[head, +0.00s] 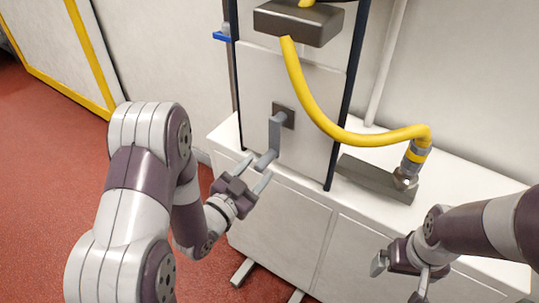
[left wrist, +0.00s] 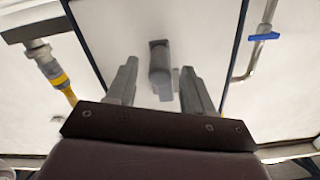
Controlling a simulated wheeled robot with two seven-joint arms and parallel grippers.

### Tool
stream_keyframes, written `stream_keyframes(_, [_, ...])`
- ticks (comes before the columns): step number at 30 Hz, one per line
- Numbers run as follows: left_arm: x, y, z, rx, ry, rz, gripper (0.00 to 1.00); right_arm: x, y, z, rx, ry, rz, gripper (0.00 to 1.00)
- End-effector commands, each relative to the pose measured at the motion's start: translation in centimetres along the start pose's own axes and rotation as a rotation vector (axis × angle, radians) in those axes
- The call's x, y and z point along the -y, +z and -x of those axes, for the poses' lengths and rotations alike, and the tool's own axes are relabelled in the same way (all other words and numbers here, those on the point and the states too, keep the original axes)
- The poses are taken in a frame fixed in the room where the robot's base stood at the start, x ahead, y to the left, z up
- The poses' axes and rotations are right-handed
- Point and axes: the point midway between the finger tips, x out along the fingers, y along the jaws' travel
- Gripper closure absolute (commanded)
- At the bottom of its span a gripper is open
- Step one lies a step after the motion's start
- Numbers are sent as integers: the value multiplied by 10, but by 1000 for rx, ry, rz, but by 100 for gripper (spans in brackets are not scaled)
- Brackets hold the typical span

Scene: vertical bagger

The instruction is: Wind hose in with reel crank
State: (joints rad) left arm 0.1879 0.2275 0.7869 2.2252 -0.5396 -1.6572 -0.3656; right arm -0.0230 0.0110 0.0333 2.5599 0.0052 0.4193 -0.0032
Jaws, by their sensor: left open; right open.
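The grey crank (head: 275,133) sticks out from a dark square hub (head: 284,116) on the pale upright panel. Its arm hangs down and its handle (head: 265,159) points outward. My left gripper (head: 257,171) is open at the handle; in the left wrist view the handle (left wrist: 159,72) shows between the spread fingers, and I cannot tell whether they touch it. The yellow hose (head: 318,108) hangs from a dark box (head: 299,23) in a loop to a metal nozzle (head: 409,165) at the right. My right gripper (head: 398,281) is open and empty at the lower right.
A white cabinet (head: 468,190) stands below the panel, with a grey block (head: 370,181) on its top by the nozzle. A blue lever (head: 222,37) is left of the panel. The red floor (head: 40,150) is clear at the left.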

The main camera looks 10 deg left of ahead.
Motion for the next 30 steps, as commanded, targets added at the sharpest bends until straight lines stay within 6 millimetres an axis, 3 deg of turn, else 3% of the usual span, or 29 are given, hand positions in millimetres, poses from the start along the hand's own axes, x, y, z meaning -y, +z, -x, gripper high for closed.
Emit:
stream_keyframes(3, [-1,0,-25,0,2,0,48,0,0,1,0,0,0,0])
stream_keyframes(9, [-1,0,-50,2,1,1,48,0,0,1,0,0,0,0])
stream_keyframes(21, [0,0,-58,2,-1,2,48,0,0,1,0,0,0,0])
stream_keyframes(26, [0,0,-58,2,-1,1,100,0,0,1,0,0,0,0])
stream_keyframes(30, [0,0,-58,2,0,-1,100,0,0,1,0,0,0,0])
